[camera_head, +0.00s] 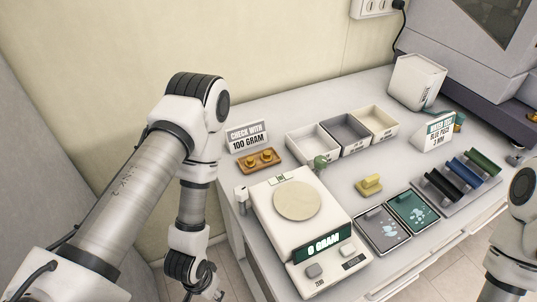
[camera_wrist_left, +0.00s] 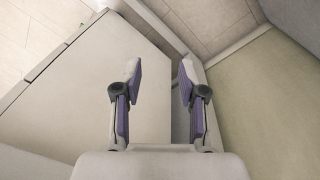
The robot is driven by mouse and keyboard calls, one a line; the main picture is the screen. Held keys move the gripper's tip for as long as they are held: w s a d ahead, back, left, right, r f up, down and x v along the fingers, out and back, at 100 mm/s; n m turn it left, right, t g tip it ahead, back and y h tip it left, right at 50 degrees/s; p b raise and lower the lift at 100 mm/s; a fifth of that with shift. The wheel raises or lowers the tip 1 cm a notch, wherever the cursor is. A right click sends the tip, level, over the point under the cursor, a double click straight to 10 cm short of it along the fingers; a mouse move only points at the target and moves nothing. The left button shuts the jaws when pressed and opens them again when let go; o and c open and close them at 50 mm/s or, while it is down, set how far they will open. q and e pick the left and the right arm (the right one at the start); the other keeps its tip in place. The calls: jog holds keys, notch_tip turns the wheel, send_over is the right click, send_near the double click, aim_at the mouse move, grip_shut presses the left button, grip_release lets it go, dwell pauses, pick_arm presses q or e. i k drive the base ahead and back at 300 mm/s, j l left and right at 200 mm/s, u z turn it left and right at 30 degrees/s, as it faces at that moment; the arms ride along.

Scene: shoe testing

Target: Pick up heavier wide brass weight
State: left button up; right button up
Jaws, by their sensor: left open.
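Two small brass weights stand upright on a wooden tray (camera_head: 262,167) in the head view, one at left (camera_head: 251,162) and one at right (camera_head: 267,156). They are too small to tell surely which is wider. A sign reading "CHECK WITH 100 GRAM" (camera_head: 247,136) stands behind them. My left gripper (camera_wrist_left: 160,80) is open and empty in the left wrist view. In the head view it hangs low beside the table's left side, well away from the weights and partly cut off. My right arm shows at the right edge; its gripper is out of view.
A white scale (camera_head: 268,235) with a round pan (camera_head: 297,200) stands in front of the wooden tray; its pan is empty. Three open bins (camera_head: 345,131) stand to the tray's right. A yellow block (camera_head: 369,185), two dark trays (camera_head: 383,229) and a coloured rack (camera_head: 458,178) lie further right.

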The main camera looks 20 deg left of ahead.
aim_at(267, 157)
jog(key=k+l+u, duration=0.2)
jog(key=k+l, duration=0.15)
jog(key=l, duration=0.2)
jog(key=k+l+u, duration=0.15)
jog(key=k+l, duration=0.25)
jog(key=l, duration=0.1)
